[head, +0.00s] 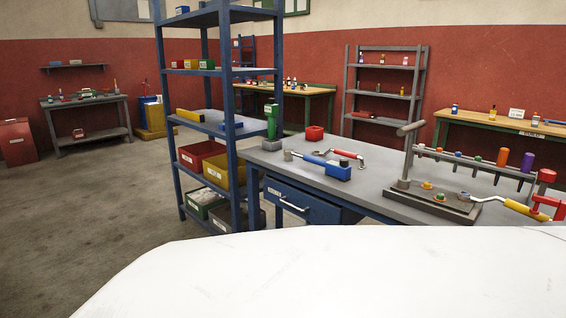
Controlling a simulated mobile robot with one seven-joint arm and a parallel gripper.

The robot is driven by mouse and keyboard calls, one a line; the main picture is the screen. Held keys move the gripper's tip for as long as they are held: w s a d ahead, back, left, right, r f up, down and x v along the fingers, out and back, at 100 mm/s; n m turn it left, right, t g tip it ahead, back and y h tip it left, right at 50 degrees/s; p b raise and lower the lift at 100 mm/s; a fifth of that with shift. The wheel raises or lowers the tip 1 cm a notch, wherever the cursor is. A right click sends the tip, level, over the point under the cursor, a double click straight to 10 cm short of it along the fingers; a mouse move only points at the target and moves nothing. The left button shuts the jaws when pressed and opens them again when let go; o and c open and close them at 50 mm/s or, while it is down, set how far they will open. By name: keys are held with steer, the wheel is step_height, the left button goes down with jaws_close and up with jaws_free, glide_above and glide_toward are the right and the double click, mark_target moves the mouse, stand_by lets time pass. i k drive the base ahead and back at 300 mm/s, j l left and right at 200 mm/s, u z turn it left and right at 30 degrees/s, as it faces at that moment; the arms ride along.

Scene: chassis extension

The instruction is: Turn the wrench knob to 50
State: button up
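A wrench-like tool with a blue handle (314,161) lies on the grey workbench (380,198). It has a grey round end (288,155) at left and a blue block (338,172) at right. A second wrench-like tool with a yellow handle (525,210) and a bent silver shaft (488,199) lies at the bench's right, by a red clamp-like part (546,177). I cannot tell which carries the knob, and no scale or number is readable. My gripper is not in view.
A red-handled hooked tool (346,154), a small red bin (315,133) and a green device (271,122) are on the bench. A grey stand (403,184) and a tool rack (480,162) stand at right. A blue shelf (231,185) stands left of the bench. The floor (90,215) at left is open.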

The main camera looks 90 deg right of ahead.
mark_target(344, 162)
steer(key=z, duration=2.85)
steer(key=i+j+z, duration=0.15)
steer(key=i, duration=0.35)
steer(key=i+j+z, duration=0.2)
steer(key=i+j, duration=0.15)
steer(key=i, duration=0.15)
